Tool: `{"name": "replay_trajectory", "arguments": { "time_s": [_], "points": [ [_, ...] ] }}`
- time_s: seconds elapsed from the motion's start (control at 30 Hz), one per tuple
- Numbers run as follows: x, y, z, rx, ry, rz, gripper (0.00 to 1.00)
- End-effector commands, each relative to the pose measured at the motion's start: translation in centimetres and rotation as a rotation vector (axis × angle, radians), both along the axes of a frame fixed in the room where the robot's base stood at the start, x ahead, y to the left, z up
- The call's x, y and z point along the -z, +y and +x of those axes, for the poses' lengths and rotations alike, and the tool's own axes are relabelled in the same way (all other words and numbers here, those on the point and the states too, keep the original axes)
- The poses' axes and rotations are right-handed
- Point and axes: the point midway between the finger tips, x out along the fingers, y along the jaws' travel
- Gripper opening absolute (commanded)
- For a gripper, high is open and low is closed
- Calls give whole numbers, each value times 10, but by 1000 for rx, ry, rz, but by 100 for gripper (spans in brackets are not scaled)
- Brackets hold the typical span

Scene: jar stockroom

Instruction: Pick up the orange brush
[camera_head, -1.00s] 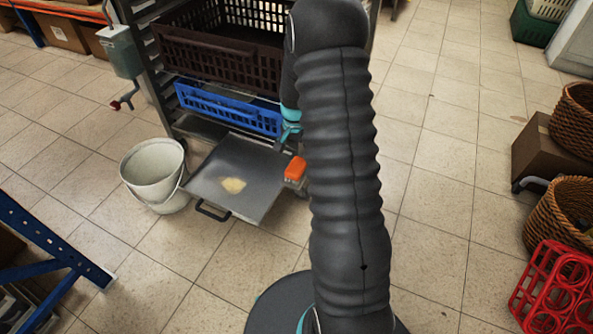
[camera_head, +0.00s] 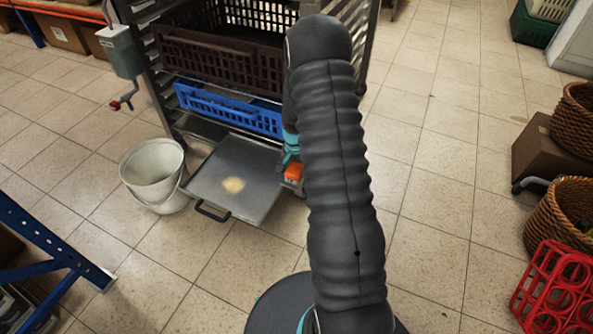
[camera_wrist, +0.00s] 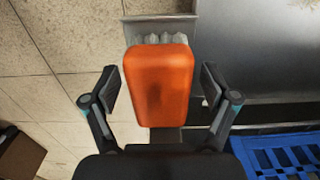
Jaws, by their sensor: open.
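The orange brush (camera_wrist: 160,88) is in the middle of the wrist view, its orange back towards the camera and pale bristles at its far end. It also shows in the head view (camera_head: 293,172), partly covered by my arm, at the right edge of the metal tray (camera_head: 203,183). My gripper (camera_wrist: 158,85) is open, with one finger on each side of the brush. A gap shows between each finger and the brush. What supports the brush is mostly hidden.
A blue crate (camera_head: 228,110) and a dark brown crate (camera_head: 215,55) sit on the rack above the tray. A white bucket (camera_head: 152,172) stands left of the tray. A red bottle carrier (camera_head: 556,289) and baskets are at right. The tiled floor between is clear.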

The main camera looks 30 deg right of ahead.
Motion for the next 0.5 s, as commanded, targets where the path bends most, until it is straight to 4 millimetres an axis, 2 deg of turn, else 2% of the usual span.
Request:
{"name": "replay_trajectory", "arguments": {
  "time_s": [0.07,0.1,0.33,0.37,0.5],
  "points": [
    [0,0,0,0,0,0,85],
    [0,0,0,0,0,0,80],
    [0,0,0,0,0,0,23],
    [0,0,0,0,0,0,19],
    [0,0,0,0,0,0,19]
  ]
}}
